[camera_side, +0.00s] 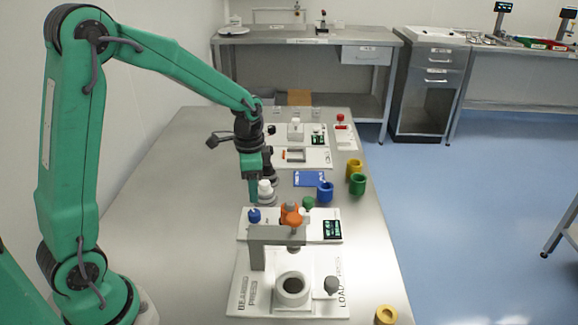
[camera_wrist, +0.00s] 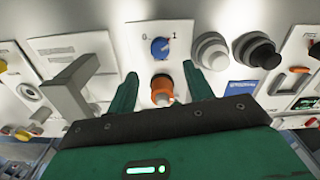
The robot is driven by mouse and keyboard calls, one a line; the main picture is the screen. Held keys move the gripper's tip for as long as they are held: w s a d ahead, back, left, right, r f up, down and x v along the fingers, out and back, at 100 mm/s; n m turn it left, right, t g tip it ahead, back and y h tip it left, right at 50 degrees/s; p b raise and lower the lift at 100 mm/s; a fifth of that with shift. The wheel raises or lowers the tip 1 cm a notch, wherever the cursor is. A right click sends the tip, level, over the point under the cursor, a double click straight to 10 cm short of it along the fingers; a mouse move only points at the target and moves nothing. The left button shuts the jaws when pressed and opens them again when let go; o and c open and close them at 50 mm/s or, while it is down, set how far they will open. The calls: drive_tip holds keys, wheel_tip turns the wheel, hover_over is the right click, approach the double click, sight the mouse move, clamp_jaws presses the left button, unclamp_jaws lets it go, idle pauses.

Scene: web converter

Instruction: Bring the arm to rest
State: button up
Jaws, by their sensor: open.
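My gripper (camera_side: 254,196) hangs over the table (camera_side: 190,190) at the end of my green arm, fingers pointing down, above and behind a blue knob. In the wrist view my gripper (camera_wrist: 160,76) has its two green fingers spread apart, with nothing held between them. The blue knob (camera_wrist: 160,48), on a white panel marked 0 and I, and an orange part (camera_wrist: 162,92) show in the gap between the fingers, beyond them. The blue knob (camera_side: 254,215) and the orange part (camera_side: 291,215) also show in the side view. I see no contact with either.
A grey bracket (camera_side: 278,235) and a white press base (camera_side: 245,295) stand at the front. Blue (camera_side: 325,190), green (camera_side: 357,184) and yellow (camera_side: 354,168) cups stand at the right. A white-topped cylinder (camera_side: 265,188) is close beside my fingers. The table's left side is clear.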

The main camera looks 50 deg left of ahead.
drive_tip(key=s+d+r+n+t, duration=0.2)
drive_tip(key=s+r+n, duration=0.1)
drive_tip(key=s+r, duration=0.4)
drive_tip(key=s+d+r+n+t, duration=0.3)
drive_tip(key=s+r, duration=0.4)
drive_tip(key=s, duration=0.3)
drive_tip(key=shift+s+n+t, duration=0.3)
drive_tip(key=shift+s+n, duration=0.1)
drive_tip(key=shift+n, duration=0.1)
